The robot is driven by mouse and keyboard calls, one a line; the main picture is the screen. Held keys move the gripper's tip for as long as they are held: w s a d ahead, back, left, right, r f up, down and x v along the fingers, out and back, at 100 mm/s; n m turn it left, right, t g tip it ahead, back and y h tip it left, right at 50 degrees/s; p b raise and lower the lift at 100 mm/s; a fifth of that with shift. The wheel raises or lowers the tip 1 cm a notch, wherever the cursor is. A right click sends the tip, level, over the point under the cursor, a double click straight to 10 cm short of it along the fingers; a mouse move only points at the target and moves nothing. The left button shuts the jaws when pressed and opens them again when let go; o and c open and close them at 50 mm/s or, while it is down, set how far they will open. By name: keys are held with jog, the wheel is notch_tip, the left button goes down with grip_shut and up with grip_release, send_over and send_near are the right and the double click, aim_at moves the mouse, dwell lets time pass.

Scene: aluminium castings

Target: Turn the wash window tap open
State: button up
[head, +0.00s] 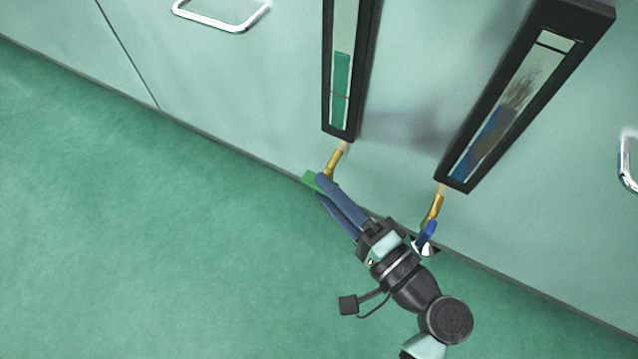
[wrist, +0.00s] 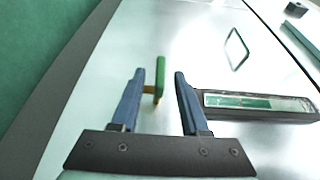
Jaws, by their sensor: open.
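Two brass taps hang below two dark-framed sight windows on a pale green cabinet front. The left window (head: 341,85) shows green and its tap (head: 335,160) has a green handle (head: 310,180). The right window (head: 510,105) shows blue with a dark smear, and its tap (head: 433,208) has a blue handle (head: 429,232). No readable label tells which is the wash window. My gripper (head: 321,187) is open at the green handle. In the wrist view, the green handle (wrist: 160,76) stands between the blue fingertips (wrist: 159,73), with gaps on both sides.
Metal handles stick out from the cabinet front at upper left (head: 222,22) and far right (head: 628,165). The green floor (head: 130,240) is clear at left. A small white piece (head: 425,248) shows by the blue handle, partly hidden by my arm.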

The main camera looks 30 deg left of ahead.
jog(key=shift+b+x, duration=0.4)
jog(key=shift+x, duration=0.85)
grip_shut()
